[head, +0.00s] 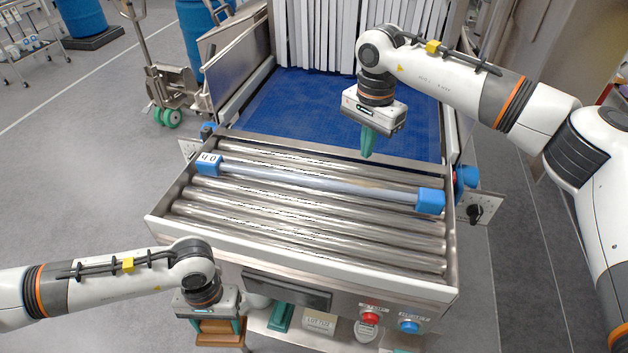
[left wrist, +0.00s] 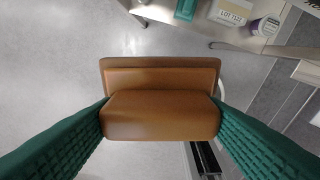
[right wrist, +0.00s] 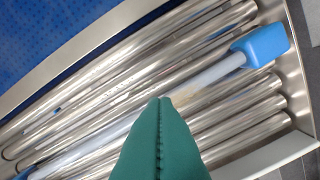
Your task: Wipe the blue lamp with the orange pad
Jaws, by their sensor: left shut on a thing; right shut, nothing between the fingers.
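The lamp (head: 300,178), a clear pale tube with blue end caps, lies across the metal rollers. In the right wrist view the tube (right wrist: 215,72) shows a tan smudge near its blue cap (right wrist: 262,45). My left gripper (head: 220,332) is shut on the orange-brown pad (left wrist: 160,115), gripping its handle block from both sides. It holds the pad in front of the conveyor's left front corner, away from the lamp. My right gripper (head: 367,150) is shut and empty, pointing down above the far side of the rollers, behind the lamp's right half.
The roller bed has a raised steel frame (head: 300,258) around it. A blue belt (head: 290,110) leads to white strip curtains behind. A low shelf at the front holds a green item (head: 281,317), a LOT box (head: 319,323) and a round container. Red and blue buttons (head: 409,327) sit on the front.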

